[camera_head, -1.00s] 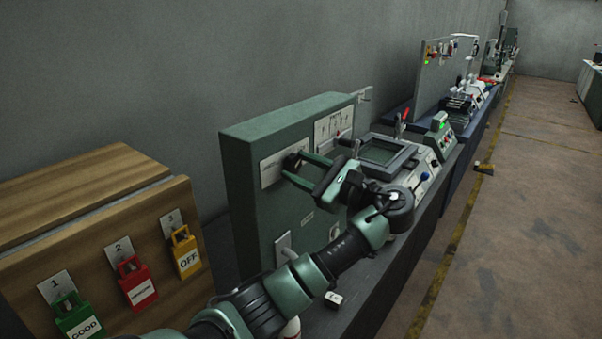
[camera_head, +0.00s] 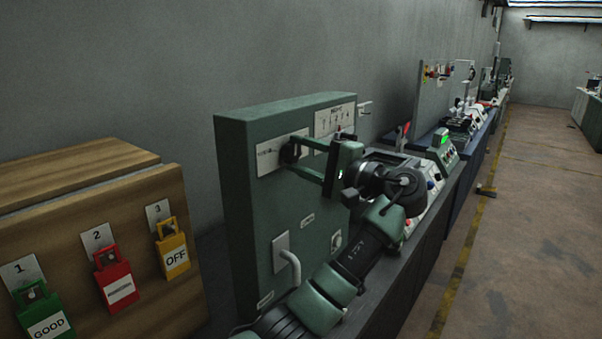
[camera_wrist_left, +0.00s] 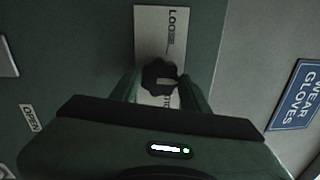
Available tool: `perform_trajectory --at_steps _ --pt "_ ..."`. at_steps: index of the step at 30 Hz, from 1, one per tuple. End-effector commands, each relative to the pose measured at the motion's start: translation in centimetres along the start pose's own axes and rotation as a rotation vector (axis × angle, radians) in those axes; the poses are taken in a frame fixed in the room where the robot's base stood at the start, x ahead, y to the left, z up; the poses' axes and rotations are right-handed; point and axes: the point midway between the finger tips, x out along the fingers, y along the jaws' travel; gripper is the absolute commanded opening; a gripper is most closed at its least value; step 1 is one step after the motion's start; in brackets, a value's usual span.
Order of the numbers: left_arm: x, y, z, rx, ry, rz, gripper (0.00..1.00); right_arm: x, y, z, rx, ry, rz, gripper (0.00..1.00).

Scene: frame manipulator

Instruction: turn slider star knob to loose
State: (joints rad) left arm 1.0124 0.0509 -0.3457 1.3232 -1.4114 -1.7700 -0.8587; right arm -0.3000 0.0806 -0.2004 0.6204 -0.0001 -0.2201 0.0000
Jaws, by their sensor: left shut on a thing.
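The star knob (camera_head: 290,153) is a dark lobed knob on a white label plate (camera_head: 268,160) on the front of the green cabinet (camera_head: 238,200). In the left wrist view the knob (camera_wrist_left: 159,78) sits between my left fingers, on the plate (camera_wrist_left: 160,25) whose text begins "LOO". My left gripper (camera_head: 298,152) is shut on the knob, its two fingers to either side of it. The fingertips partly hide the knob in the head view. My right gripper is in neither view.
A wooden box (camera_head: 110,230) with green, red and yellow lock tags stands at the left. A grey handle (camera_head: 288,262) sticks out low on the cabinet. A blue "WEAR GLOVES" sign (camera_wrist_left: 296,96) shows in the wrist view. More bench equipment (camera_head: 445,150) stands beyond, and open floor lies right.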

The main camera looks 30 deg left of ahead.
Motion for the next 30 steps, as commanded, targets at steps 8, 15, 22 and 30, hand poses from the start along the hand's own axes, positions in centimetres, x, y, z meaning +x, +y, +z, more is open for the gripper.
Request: perform_trajectory --at_steps 8,15,22,30 --pt "0.0 0.5 -0.1 -0.266 -0.017 -0.005 0.05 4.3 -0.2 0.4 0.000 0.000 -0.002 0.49" --pt "0.0 0.3 -0.2 -0.492 -0.034 -0.009 0.05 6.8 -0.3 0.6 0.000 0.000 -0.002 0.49" --pt "0.0 0.2 -0.1 -0.709 -0.050 -0.013 0.05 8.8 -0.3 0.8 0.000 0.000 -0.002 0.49" --pt "0.0 0.0 -0.2 -0.963 -0.067 -0.017 0.05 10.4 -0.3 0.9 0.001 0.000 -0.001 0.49"
